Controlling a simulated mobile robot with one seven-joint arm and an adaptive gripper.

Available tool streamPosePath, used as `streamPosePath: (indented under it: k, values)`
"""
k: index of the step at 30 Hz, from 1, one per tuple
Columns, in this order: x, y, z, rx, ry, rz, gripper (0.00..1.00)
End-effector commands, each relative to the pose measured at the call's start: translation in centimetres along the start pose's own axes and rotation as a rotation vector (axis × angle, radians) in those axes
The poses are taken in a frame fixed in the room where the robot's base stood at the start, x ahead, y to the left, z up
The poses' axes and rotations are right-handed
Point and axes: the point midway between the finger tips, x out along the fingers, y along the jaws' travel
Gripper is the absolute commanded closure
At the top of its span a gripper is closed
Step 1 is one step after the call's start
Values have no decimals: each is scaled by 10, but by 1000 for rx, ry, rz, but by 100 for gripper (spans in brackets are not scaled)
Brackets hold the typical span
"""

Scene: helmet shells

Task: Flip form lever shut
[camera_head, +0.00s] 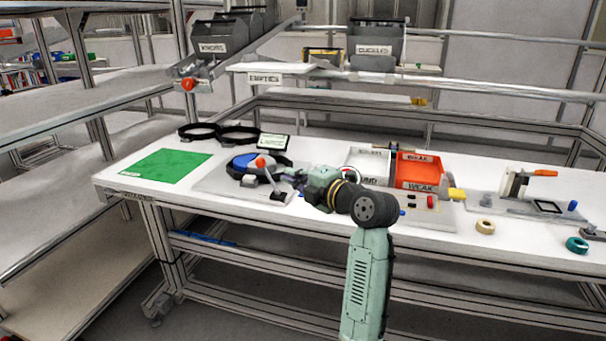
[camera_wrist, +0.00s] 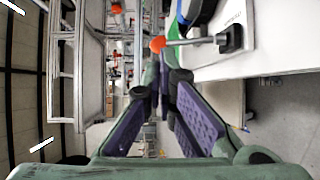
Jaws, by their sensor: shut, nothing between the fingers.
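The form lever (camera_head: 268,175) is a metal rod with an orange ball knob, leaning up from a dark pivot block beside the round blue-and-black form (camera_head: 240,164). In the wrist view the lever (camera_wrist: 195,41) runs from its orange knob to the dark block, just beyond my fingers. My gripper (camera_head: 283,175) is shut and empty, beside the lever on its right in the head view. Its purple-padded fingers (camera_wrist: 160,88) come together below the knob in the wrist view. I cannot tell whether they touch the lever.
The form stands on a grey plate on the white bench (camera_head: 140,180). A green mat (camera_head: 166,165) lies to the left and black rings (camera_head: 218,132) behind. An orange bin (camera_head: 419,170) stands to the right, with tape rolls (camera_head: 485,227) near the front edge.

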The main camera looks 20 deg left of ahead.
Motion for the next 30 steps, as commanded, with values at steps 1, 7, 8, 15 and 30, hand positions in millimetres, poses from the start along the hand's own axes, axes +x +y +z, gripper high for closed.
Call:
streamPosePath:
  k: [1,7,8,15,30]
  values:
    - [12,4,-2,1,4,-1,100]
    - [50,4,-1,2,3,0,100]
    - [54,4,-1,2,2,0,100]
    - [74,1,0,0,-1,1,100]
    - [80,-1,-2,-32,-1,-39,100]
